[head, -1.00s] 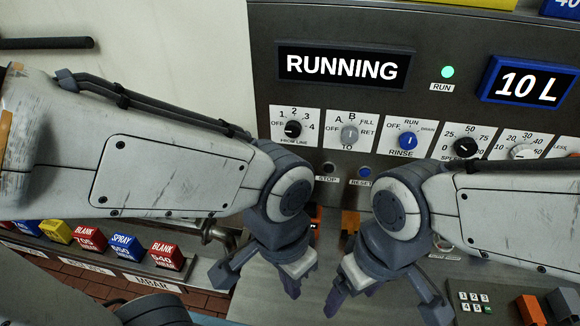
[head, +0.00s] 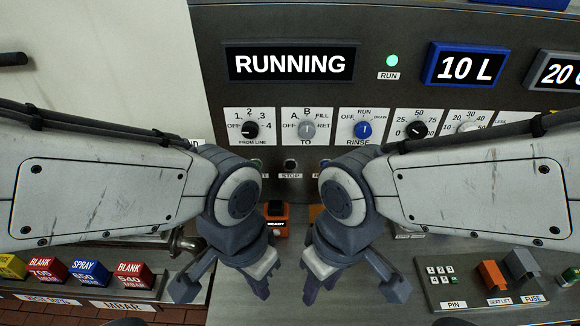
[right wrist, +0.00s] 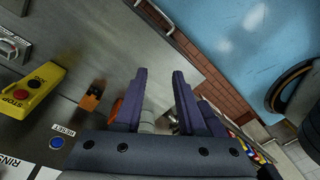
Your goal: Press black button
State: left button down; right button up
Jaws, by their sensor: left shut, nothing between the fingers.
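A small black button (head: 291,166) sits above the STOP label on the grey panel in the head view, between my two wrists. A yellow STOP box (right wrist: 30,91) in the right wrist view carries a red button and a dark button; I cannot tell which is the task's black button. My left gripper (head: 262,289) is shut and empty, low in front of the panel. My right gripper (head: 312,291) is apart from the panel; its fingers stand apart with nothing between them in the right wrist view (right wrist: 158,75).
Rotary knobs, such as the blue RINSE knob (head: 363,130), line the panel above. A blue RESET button (right wrist: 57,142) is near the yellow box. An orange READY device (head: 277,219) is behind my grippers. A keypad (head: 441,275) and orange lever (head: 493,274) are at right.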

grip_shut()
dwell(1.4)
